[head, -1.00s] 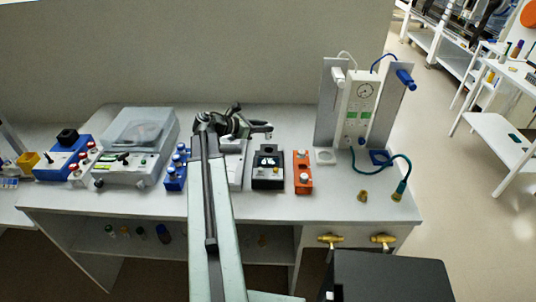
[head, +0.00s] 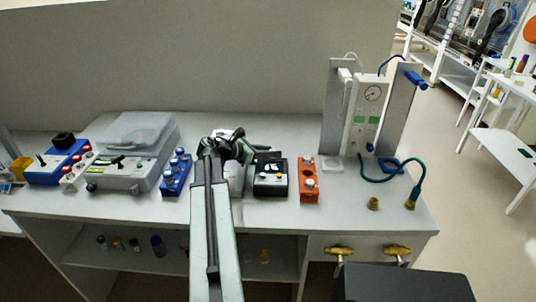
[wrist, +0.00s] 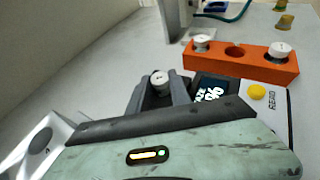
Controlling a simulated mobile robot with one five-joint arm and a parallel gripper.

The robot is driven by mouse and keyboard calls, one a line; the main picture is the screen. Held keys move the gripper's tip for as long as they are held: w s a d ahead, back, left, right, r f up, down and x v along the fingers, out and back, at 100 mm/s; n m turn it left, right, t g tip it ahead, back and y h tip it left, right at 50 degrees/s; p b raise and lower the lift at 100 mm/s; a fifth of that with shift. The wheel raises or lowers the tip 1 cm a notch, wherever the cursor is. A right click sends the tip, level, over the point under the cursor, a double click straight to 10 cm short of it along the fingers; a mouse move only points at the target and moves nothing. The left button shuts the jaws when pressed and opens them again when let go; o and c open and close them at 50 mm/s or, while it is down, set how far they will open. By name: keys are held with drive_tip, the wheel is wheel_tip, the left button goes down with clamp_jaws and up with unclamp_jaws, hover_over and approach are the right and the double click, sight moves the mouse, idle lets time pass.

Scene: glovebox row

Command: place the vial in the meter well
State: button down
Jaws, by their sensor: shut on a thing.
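My gripper (wrist: 160,96) is shut on a white-capped vial (wrist: 159,78); only its cap and upper part show between the fingers in the wrist view. In the head view my gripper (head: 238,148) is over the bench, up and left of the meter, and the vial cannot be made out. The meter (head: 270,187) is a dark box with a pale display and a yellow button. In the wrist view the meter (wrist: 272,104) shows its display and READ label beside the fingers; the gripper body covers part of it. I cannot see its well clearly.
An orange rack (head: 309,194) stands right of the meter; the wrist view shows two white-capped vials in it and an empty middle hole. A blue block with knobs (head: 174,186) stands left of my arm. A tall panelled apparatus (head: 366,115) and hose are behind right.

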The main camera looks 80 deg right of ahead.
drive_tip(key=c, duration=1.2)
unclamp_jaws()
drive_tip(key=shift+f, duration=0.15)
drive_tip(key=shift+r, duration=0.25)
drive_tip(key=p+v, duration=0.5)
drive_tip(key=v, duration=0.7)
drive_tip(key=shift+d, duration=0.1)
